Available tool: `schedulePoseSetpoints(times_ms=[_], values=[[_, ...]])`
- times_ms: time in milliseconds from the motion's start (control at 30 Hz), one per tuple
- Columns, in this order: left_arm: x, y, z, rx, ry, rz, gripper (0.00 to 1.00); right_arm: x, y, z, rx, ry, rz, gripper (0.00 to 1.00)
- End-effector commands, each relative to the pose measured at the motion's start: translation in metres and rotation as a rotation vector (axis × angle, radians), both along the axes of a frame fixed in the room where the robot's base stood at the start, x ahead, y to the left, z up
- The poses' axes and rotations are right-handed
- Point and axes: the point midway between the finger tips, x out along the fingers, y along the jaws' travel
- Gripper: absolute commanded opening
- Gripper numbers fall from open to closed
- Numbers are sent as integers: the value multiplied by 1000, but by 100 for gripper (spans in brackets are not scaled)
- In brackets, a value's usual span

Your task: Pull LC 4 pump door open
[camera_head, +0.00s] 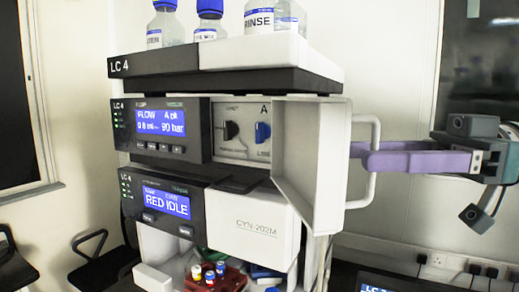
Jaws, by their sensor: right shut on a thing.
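The LC 4 stack stands in the middle of the head view. Its white pump door (313,160) is swung out to the right, and the pump compartment (242,131) with a dark knob and a blue knob shows behind it. A white loop handle (375,133) sticks out from the door's right side. My right gripper (364,158) has purple fingers, reaches in from the right and is shut on the handle. My left gripper is not in view.
Several blue-capped bottles (209,20) stand in the top tray (260,55). Below the pump, a module (264,226) reads RED IDLE, with an open bay of vials (209,272) under it. A dark chair (97,259) is at left. A screen (400,283) is at lower right.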

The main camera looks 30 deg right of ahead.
Motion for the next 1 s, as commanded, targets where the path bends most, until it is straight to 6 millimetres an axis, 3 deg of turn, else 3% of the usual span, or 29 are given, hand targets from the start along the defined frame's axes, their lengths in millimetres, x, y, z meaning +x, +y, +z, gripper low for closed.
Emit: schedulePoseSetpoints(times_ms=[267,700,1000], values=[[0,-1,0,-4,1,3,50,-2,-5,-2,-4,6,-5,38],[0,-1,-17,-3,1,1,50,-37,-76,-5,-6,2,-3,38],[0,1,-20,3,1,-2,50,-44,-89,0,0,0,0,38]])
